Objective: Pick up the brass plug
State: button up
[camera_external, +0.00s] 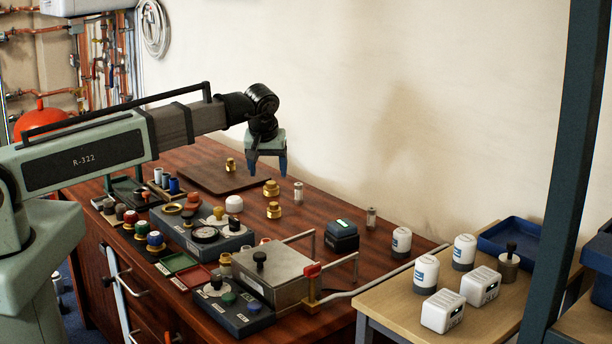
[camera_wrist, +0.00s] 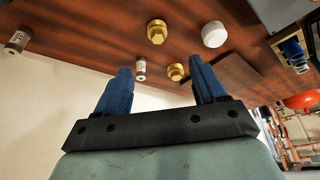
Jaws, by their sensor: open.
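Three brass pieces show in the external view; I cannot tell for sure which one is the brass plug. One brass piece (camera_external: 230,165) is on the dark board, another brass piece (camera_external: 271,188) is near the board's corner, and a third brass piece (camera_external: 274,210) is nearer the camera. Two brass fittings show in the wrist view, a larger one (camera_wrist: 157,31) and a smaller one (camera_wrist: 176,71). My gripper (camera_external: 268,170) is open, empty and above the table, its blue fingers pointing down. It also shows in the wrist view (camera_wrist: 160,67), with the fingers apart.
The dark board (camera_external: 200,178) lies at the back. A black box (camera_external: 342,237) and a metal box with handles (camera_external: 272,275) are nearer.

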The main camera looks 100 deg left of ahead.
send_near(274, 203)
jog(key=x, duration=0.4)
jog(key=shift+s+d+f, duration=0.1)
jog(key=shift+s+f, duration=0.1)
jog(key=shift+f, duration=0.3)
jog(key=shift+w+x, duration=0.1)
jog(key=shift+x, duration=1.2)
jog(key=shift+w+x, duration=0.15)
jog(key=shift+x, duration=1.15)
jog(key=shift+r, duration=0.1)
jog(key=shift+c, duration=0.4)
jog(key=c, duration=1.1)
